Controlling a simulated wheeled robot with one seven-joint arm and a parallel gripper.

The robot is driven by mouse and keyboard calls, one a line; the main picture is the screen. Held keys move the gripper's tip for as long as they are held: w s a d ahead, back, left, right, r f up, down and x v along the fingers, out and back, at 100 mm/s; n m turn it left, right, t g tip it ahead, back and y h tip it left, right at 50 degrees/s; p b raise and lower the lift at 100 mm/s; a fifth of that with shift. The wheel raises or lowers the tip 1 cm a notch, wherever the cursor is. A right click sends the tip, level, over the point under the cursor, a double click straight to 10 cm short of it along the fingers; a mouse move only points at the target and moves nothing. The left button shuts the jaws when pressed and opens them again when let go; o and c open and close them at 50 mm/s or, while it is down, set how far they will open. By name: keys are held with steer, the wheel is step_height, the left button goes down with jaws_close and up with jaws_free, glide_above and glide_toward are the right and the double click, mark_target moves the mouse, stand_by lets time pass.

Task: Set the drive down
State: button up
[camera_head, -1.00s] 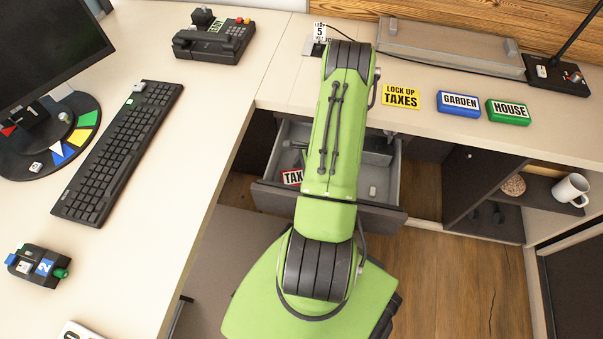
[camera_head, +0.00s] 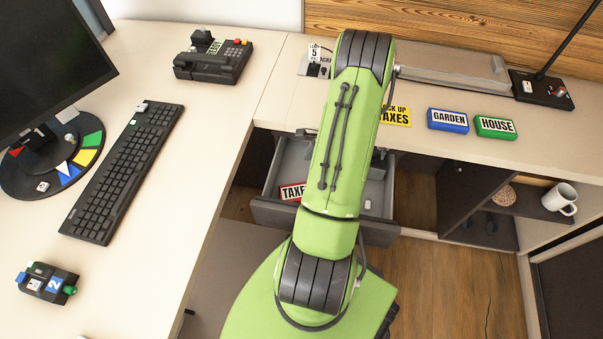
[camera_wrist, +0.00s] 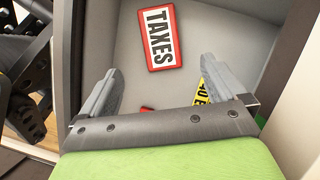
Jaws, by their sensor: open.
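The red drive labelled TAXES (camera_wrist: 160,38) lies flat on the grey floor of the open drawer (camera_head: 379,190). It also shows in the head view (camera_head: 293,192), partly covered by my arm. My gripper (camera_wrist: 160,85) is open and empty in the wrist view. Its two fingers are spread apart, with the drive beyond them and clear of both. A yellow label (camera_wrist: 203,93) and a small red piece show near the fingers in the wrist view, both partly hidden.
The yellow LOCK UP TAXES sign (camera_head: 397,117), blue GARDEN drive (camera_head: 447,120) and green HOUSE drive (camera_head: 495,127) sit on the desktop behind the drawer. A mug (camera_head: 560,198) stands on the shelf at right. A keyboard (camera_head: 122,175) and phone (camera_head: 213,61) are at left.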

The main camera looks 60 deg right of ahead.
steer(key=w+a+r+n+h, duration=0.1)
steer(key=w+a+r+n, duration=0.4)
steer(key=r, duration=0.5)
steer(key=w+a+r+n+h, duration=0.1)
steer(key=w+a+r+n, duration=0.3)
steer(key=a+r+n, duration=0.5)
steer(key=s+a+r+n+t, duration=0.1)
steer(key=s+a+r+n, duration=0.5)
steer(key=a, duration=0.2)
steer(key=s+a+r+n+t+h, duration=0.1)
steer(key=s+a+r+n, duration=0.4)
steer(key=a+r+n, duration=0.1)
steer(key=shift+s+a+r+n+t, duration=0.3)
steer(key=shift+s+a+n, duration=0.1)
steer(key=shift+a, duration=0.45)
